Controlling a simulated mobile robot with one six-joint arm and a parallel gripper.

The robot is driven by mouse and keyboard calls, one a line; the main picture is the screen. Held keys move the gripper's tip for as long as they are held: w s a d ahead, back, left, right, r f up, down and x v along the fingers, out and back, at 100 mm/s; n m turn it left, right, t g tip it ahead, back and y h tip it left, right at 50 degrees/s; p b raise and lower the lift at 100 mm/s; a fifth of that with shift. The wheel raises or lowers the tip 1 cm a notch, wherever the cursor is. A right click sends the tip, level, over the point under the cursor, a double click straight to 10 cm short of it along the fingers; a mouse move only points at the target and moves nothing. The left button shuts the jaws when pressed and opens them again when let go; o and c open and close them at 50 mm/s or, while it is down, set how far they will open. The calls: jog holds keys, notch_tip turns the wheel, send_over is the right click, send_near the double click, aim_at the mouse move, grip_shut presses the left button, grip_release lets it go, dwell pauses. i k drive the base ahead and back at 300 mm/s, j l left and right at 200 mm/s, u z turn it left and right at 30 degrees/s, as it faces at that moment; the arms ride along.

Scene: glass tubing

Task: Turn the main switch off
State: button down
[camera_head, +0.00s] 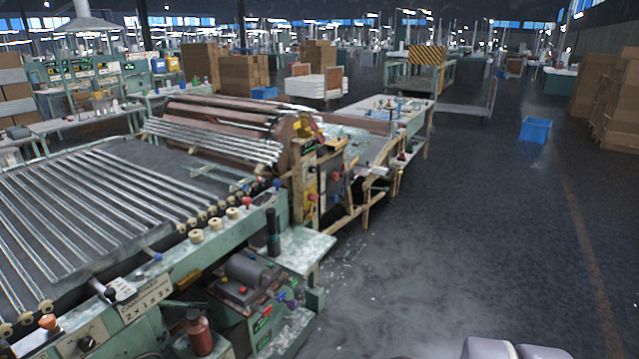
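A green glass-tubing machine (240,232) fills the left and middle of the head view. Its front panel at the lower left has a black rotary knob (86,343) and an orange knob (48,322). A red knob (312,197) shows on the yellow upright at the machine's middle. A grey motor box with coloured buttons (245,283) sits below the roller bed. I cannot tell which of these is the main switch, or its position. My gripper is not in view; a pale grey rounded part at the bottom edge may be mine.
Glass tubes (85,205) lie on the roller bed. A green shelf (300,246) juts out at the machine's near right side. The dark floor (470,230) to the right is clear up to a blue crate (535,130) and cardboard boxes (612,100).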

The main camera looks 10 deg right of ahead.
aim_at(313, 198)
jog(key=i+l+u, duration=0.1)
jog(key=i, duration=0.45)
jog(key=i+l+u, duration=0.1)
jog(key=i+l, duration=0.3)
jog(key=i, duration=0.15)
jog(key=i+l+u, duration=0.1)
jog(key=i+l, duration=0.2)
jog(key=i, duration=0.25)
jog(key=i+l, duration=0.35)
jog(key=i, duration=0.2)
jog(key=i+l+u, duration=0.15)
jog(key=i+l, duration=0.15)
jog(key=i, duration=0.25)
